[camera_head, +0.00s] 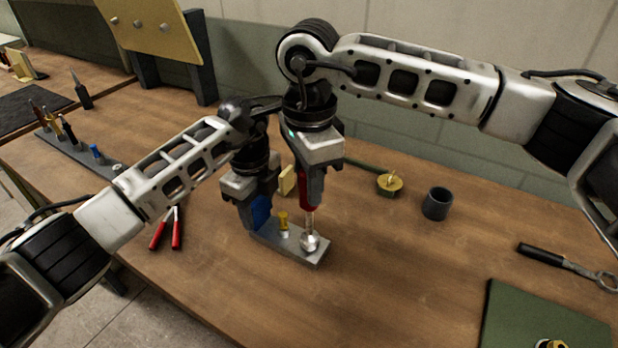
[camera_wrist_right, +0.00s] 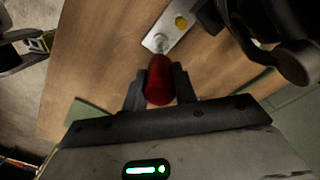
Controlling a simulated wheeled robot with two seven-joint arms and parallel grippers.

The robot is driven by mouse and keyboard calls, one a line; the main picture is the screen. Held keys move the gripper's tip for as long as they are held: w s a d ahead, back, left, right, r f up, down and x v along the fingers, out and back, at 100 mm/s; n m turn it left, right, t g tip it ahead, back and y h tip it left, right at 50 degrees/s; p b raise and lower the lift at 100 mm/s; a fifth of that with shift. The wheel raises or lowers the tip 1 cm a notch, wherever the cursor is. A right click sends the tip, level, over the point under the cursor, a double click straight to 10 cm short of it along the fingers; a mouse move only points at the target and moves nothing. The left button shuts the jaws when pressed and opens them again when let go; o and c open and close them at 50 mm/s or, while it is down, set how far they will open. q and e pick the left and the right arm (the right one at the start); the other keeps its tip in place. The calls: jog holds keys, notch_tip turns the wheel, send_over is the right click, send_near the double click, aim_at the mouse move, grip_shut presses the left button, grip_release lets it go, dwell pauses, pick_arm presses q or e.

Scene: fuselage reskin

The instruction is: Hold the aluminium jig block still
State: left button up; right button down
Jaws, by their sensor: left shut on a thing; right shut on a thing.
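The aluminium jig block (camera_head: 312,258) is a flat grey bar lying on the bench, and it shows in the right wrist view (camera_wrist_right: 171,33). My left gripper (camera_head: 256,222) is shut at the block's left end, where a blue piece (camera_head: 261,211) shows at its fingers; the exact contact is hidden. A yellow fastener (camera_head: 283,222) stands upright on the block. My right gripper (camera_head: 309,190) is shut on a red-handled tool (camera_head: 305,196), its handle also in the right wrist view (camera_wrist_right: 159,80). The tool points down at a silver fastener (camera_head: 310,242) at the block's right end.
Red-handled pliers (camera_head: 166,232) lie left of the block. A dark cup (camera_head: 437,204), a brass round piece (camera_head: 389,184), a wrench (camera_head: 568,264) and a green mat (camera_head: 540,315) are to the right. A tool rack (camera_head: 75,150) stands at left. Bench before the cup is clear.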

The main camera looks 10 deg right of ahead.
jog(key=shift+r, duration=0.1)
jog(key=shift+r, duration=0.9)
jog(key=n, duration=1.2)
jog(key=shift+n, duration=0.3)
jog(key=n, duration=0.6)
jog(key=shift+d, duration=0.1)
jog(key=n, duration=0.5)
